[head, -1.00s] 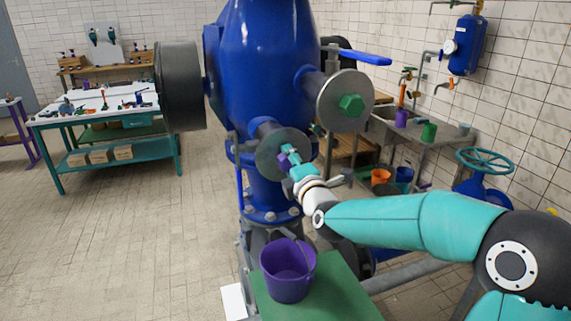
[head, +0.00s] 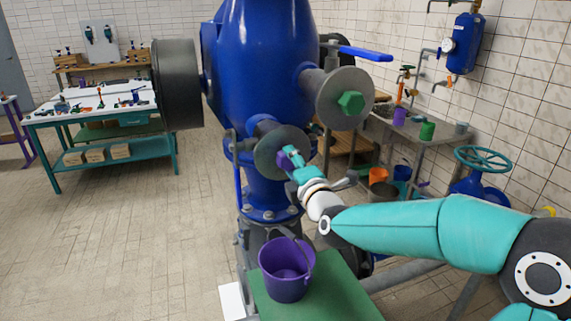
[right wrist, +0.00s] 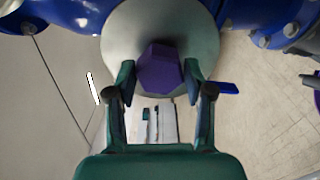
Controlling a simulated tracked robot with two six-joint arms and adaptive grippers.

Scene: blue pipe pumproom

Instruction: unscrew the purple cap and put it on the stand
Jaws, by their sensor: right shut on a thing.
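The purple cap (head: 286,158) is a hexagonal piece at the middle of a grey round flange on the blue pipework. In the right wrist view the cap (right wrist: 160,68) sits against the flange face (right wrist: 128,33), between the fingertips. My right gripper (head: 290,157) is shut on the cap, with one finger on each side of it in the right wrist view (right wrist: 159,78). A low stand with a green top (head: 335,292) is below, with a purple bucket (head: 287,270) upright on it. My left gripper is not in view.
A larger flange with a green hexagonal cap (head: 351,103) is up to the right. A blue lever (head: 365,54) juts out above it. A teal handwheel (head: 483,159) is at the right. The green top is bare right of the bucket. The tiled floor at left is clear.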

